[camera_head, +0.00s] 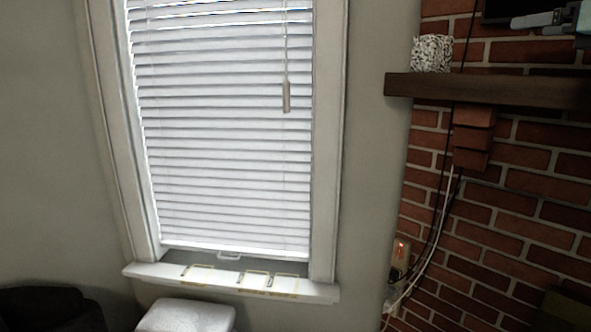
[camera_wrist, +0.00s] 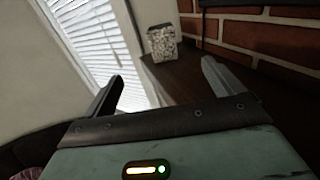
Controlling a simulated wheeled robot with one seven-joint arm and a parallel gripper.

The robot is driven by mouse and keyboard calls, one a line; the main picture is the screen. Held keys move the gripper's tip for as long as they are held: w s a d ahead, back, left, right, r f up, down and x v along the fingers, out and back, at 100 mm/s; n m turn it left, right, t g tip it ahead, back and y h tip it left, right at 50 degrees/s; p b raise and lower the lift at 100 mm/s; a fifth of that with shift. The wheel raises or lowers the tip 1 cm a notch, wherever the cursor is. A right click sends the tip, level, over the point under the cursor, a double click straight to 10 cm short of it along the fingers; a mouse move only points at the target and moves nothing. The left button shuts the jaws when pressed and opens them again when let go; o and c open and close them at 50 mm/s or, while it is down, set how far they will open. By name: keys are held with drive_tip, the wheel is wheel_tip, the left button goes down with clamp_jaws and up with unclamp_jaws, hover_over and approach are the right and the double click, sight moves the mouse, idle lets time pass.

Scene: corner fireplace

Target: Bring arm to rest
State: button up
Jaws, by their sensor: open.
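My gripper (camera_wrist: 160,85) is open, with its two fingers spread wide apart in the wrist view. Nothing is between the fingers. Beyond them is a dark wooden mantel shelf (camera_wrist: 190,82) with a black-and-white speckled pot (camera_wrist: 162,42) standing on it. In the head view, part of my gripper (camera_head: 540,20) shows at the top right, above the mantel shelf (camera_head: 480,90). The speckled pot (camera_head: 432,53) stands upright near the left end of the shelf, to the left of my gripper and apart from it.
A red brick wall (camera_head: 540,190) lies behind and below the shelf. Cables (camera_head: 440,215) hang down it to an outlet with a small orange light (camera_head: 401,250). A window with white blinds (camera_head: 220,130) is at the left, above a white sill (camera_head: 230,281). A white box-like object (camera_head: 186,316) stands below.

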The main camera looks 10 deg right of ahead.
drive_tip(key=a+f+n+g+y+b, duration=0.45)
drive_tip(key=a+f+n+g, duration=1)
drive_tip(key=a+f, duration=1.6)
drive_tip(key=s+a+f+n+g+h+b, duration=0.2)
drive_tip(key=s+a+f+n, duration=0.85)
drive_tip(key=a+n, duration=0.2)
drive_tip(key=s+a+f+n+g+h+b, duration=0.1)
drive_tip(key=s+f+n+h, duration=0.3)
drive_tip(key=s+f+n, duration=0.7)
drive_tip(key=s+n, duration=0.2)
drive_tip(key=n, duration=0.2)
drive_tip(key=shift+s+b, duration=0.15)
drive_tip(key=shift+b, duration=0.25)
drive_tip(key=shift+a+h, duration=0.1)
drive_tip(key=shift+h, duration=0.15)
